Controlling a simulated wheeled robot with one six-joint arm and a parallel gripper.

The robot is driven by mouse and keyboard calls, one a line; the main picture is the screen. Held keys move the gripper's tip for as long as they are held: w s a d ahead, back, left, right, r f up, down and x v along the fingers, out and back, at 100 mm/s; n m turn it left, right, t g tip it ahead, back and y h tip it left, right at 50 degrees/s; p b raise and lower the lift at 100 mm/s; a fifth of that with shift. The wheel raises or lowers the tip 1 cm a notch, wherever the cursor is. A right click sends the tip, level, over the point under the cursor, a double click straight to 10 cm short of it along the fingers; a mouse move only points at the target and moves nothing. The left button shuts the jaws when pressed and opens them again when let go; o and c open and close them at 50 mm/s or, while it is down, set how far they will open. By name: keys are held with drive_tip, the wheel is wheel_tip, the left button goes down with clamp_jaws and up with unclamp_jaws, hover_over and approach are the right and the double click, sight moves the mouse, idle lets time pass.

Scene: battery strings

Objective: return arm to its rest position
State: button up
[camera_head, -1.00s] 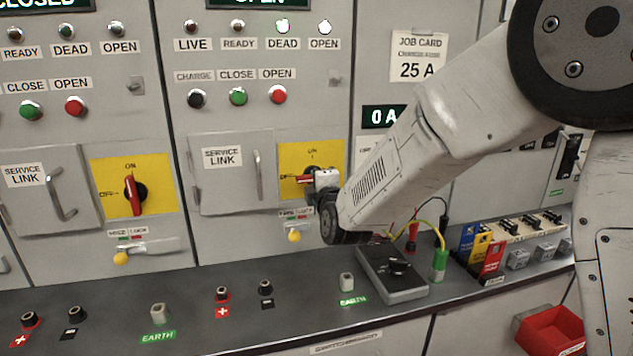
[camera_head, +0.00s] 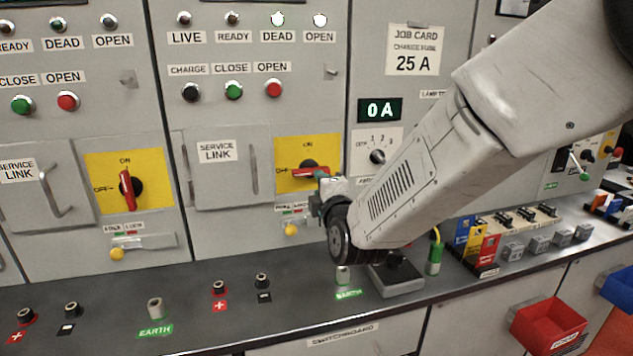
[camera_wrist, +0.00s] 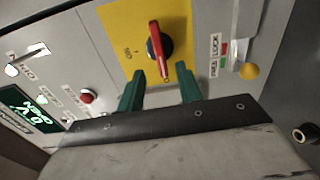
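The red switch handle (camera_wrist: 159,52) shows beyond and between the fingertips, with gaps on both sides. In the head view the red handle (camera_head: 310,173) lies about level, towards the OFF side. My arm reaches in from the upper right, and its wrist covers part of the panel.
A dark ledge with terminals (camera_head: 219,288) runs below the panel. A grey meter (camera_head: 398,277) sits on it under my forearm, partly hidden, near a green plug (camera_head: 434,258). A yellow knob (camera_head: 291,229) is just below the gripper. Red bin (camera_head: 548,325) hangs lower right.

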drive_tip(key=shift+s, duration=0.2)
wheel_tip(320, 180, down, 8)
drive_tip(key=s+m+g, duration=0.3)
drive_tip(key=m+g, duration=0.1)
drive_tip(key=g, duration=0.1)
drive_tip(key=s+d+f+m+g+h, duration=0.25)
drive_tip(key=s+d+m+g, duration=0.25)
drive_tip(key=s, duration=0.3)
drive_tip(key=s+d+r+m+g+h, duration=0.1)
drive_tip(key=s+d+r+m+g, duration=0.2)
drive_tip(key=s+d+m, duration=0.3)
drive_tip(key=s+d+r+m+g+h, duration=0.1)
drive_tip(key=s+d+r+m+g, duration=0.2)
drive_tip(key=s+d, duration=1.2)
drive_tip(key=shift+s+r+m, duration=1.5)
drive_tip(key=shift+s+m, duration=0.2)
drive_tip(key=shift+s, duration=1.1)
drive_tip(key=shift+h, duration=0.25)
drive_tip(key=shift+c, duration=0.2)
